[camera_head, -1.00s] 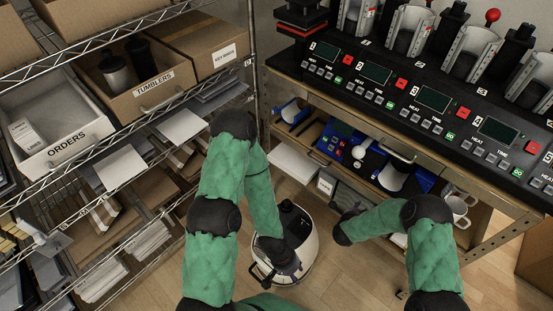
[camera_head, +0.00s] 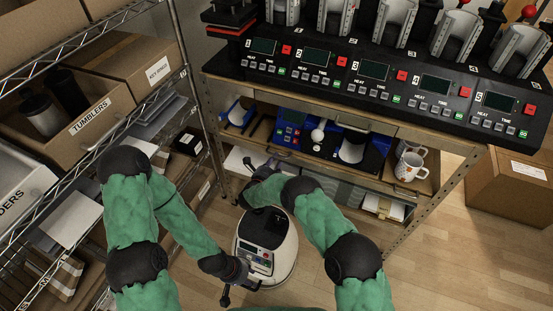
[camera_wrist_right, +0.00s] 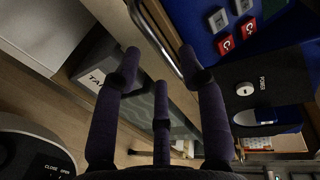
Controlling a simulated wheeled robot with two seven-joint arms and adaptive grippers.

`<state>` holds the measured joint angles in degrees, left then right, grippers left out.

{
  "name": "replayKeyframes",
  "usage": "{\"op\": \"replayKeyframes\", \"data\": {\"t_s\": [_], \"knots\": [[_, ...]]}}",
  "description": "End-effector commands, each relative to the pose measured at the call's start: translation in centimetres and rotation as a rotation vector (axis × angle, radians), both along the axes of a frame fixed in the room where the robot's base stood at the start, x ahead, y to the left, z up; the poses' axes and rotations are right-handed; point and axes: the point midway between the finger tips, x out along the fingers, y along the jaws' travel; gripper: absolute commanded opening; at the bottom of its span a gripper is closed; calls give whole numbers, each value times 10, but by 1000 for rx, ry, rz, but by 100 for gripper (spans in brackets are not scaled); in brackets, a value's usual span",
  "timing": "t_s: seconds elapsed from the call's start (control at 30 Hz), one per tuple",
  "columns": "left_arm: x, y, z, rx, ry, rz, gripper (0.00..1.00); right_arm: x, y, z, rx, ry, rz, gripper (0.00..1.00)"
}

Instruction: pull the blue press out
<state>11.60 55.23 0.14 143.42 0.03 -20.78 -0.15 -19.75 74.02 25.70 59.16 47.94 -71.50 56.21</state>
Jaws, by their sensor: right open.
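A blue press (camera_head: 368,150) sits on the shelf under the counter, with a dark block and pale rounded parts on it. In the right wrist view, a blue panel with red buttons (camera_wrist_right: 238,32) and a dark box with a round knob (camera_wrist_right: 262,80) are close, right of the fingers. My right gripper (camera_head: 262,170) is open and empty below the shelf's front edge; its spread fingers show in the wrist view (camera_wrist_right: 160,65).
White mugs (camera_head: 409,165) stand at the shelf's right end. A wire rack with a tumblers box (camera_head: 95,122) is at left. A cardboard box (camera_head: 510,190) stands at right, with open floor before it.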

Motion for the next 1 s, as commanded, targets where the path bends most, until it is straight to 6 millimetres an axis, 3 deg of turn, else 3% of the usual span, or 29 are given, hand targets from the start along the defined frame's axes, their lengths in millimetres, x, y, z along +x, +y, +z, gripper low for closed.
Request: {"op": "replayKeyframes", "data": {"t_s": [0.3, 0.67, 0.8, 0.83, 1.0], "knots": [[0, 0, -13, 0, 0, 0, 40, 34, -14, -9, -1, 0, 0, 41], [0, 0, -14, 0, 0, 0, 40, 37, -16, -8, -2, 1, 1, 41], [0, 0, -14, 0, 0, 0, 40, 37, -16, -8, -2, 1, 1, 5], [0, 0, -14, 0, 0, 0, 40, 37, -16, -8, -2, 1, 1, 0], [0, 0, -14, 0, 0, 0, 40, 37, -16, -9, -1, 2, 1, 0]]}}
